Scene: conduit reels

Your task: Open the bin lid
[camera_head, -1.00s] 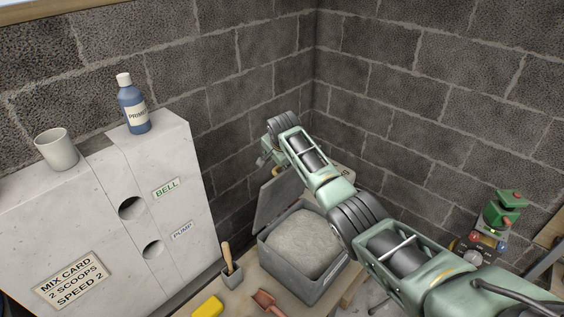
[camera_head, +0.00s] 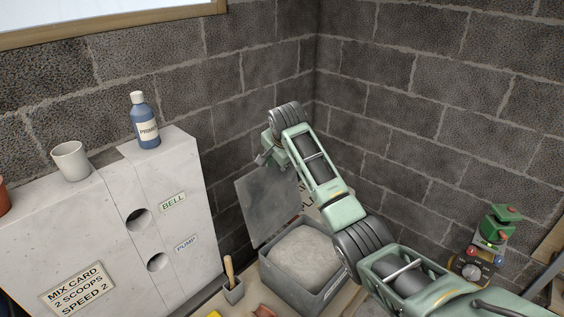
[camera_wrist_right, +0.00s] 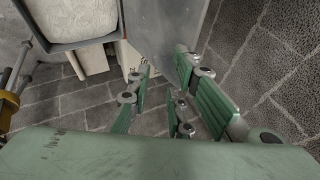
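The grey bin (camera_head: 322,292) holds pale grey powder (camera_head: 306,254) and stands open at the bench's right end. Its grey lid (camera_head: 268,212) is raised steeply behind the bin's opening. My right gripper (camera_head: 263,158) is at the lid's upper edge in the head view, mostly hidden by its own wrist. In the right wrist view, the green fingers of my right gripper (camera_wrist_right: 163,88) are spread apart around the far end of the lid (camera_wrist_right: 160,28). I cannot tell whether they touch it. The bin also shows there (camera_wrist_right: 88,42). My left gripper is out of view.
A concrete block stand (camera_head: 190,220) with a white cup (camera_head: 71,161) and a blue primer bottle (camera_head: 146,125) is on the left. A small holder with a wooden-handled tool (camera_head: 232,285) is beside the bin. Block walls close off the corner behind.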

